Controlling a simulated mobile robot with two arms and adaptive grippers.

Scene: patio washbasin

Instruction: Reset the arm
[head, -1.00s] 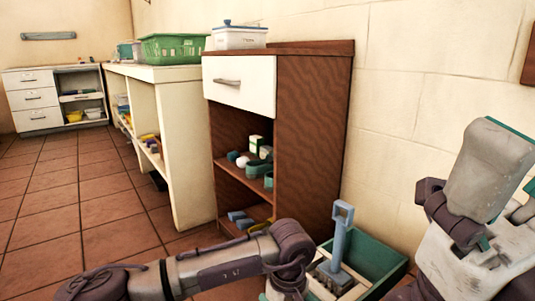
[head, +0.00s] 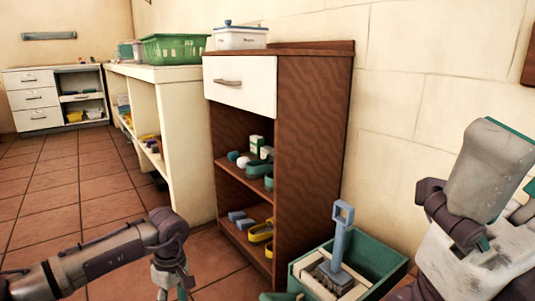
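My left arm comes in from the lower left and bends down at the wrist. The top of my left gripper (head: 173,282) shows at the bottom edge, over the tiled floor and left of the brown cabinet (head: 315,140). Its fingertips are cut off by the frame, so I cannot tell whether it is open or shut. My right arm (head: 485,170) is folded at the right edge, near the wall. No fingers of my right gripper can be made out.
A green crate (head: 372,252) with a blue-handled tool (head: 342,240) stands on the floor right of the cabinet. The cabinet shelves hold small items. A cream counter (head: 178,75) bears a green basket (head: 174,48). Tiled floor (head: 60,200) is open at left.

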